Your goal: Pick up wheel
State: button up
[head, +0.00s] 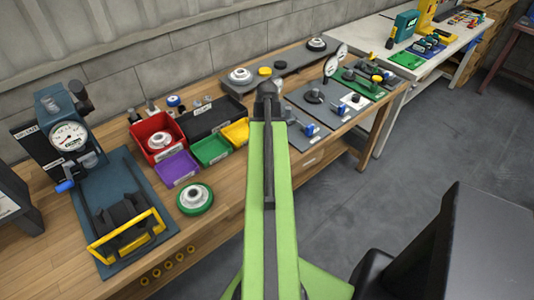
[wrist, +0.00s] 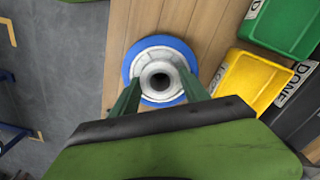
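A wheel with a blue rim and pale grey hub (wrist: 160,72) lies on the wooden bench (wrist: 187,18) in the wrist view. My gripper (wrist: 158,80) is open, its two dark green fingers on either side of the hub and overlapping the blue rim in the picture. I cannot tell whether they touch the wheel. In the head view my green arm hides this wheel and my gripper. Another wheel, with a green rim (head: 195,199), lies on the bench left of my arm.
A yellow bin (wrist: 249,84) is close right of the blue wheel, with a green bin (wrist: 283,22) and a black bin labelled DONE beyond. Red (head: 157,137) and purple (head: 177,168) bins and a gauge press (head: 68,138) stand further left. Grey boards (head: 318,101) with parts lie right.

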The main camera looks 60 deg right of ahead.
grip_shut()
jog(key=s+d+r+p, duration=0.8)
jog(key=s+r+p, duration=0.1)
jog(key=r+p, duration=0.2)
jog(key=w+a+n, duration=0.3)
jog(key=w+a, duration=0.4)
jog(key=a, duration=0.4)
jog(key=shift+a+r+p, duration=0.25)
jog(key=shift+r+p, duration=0.1)
jog(key=shift+p, duration=0.05)
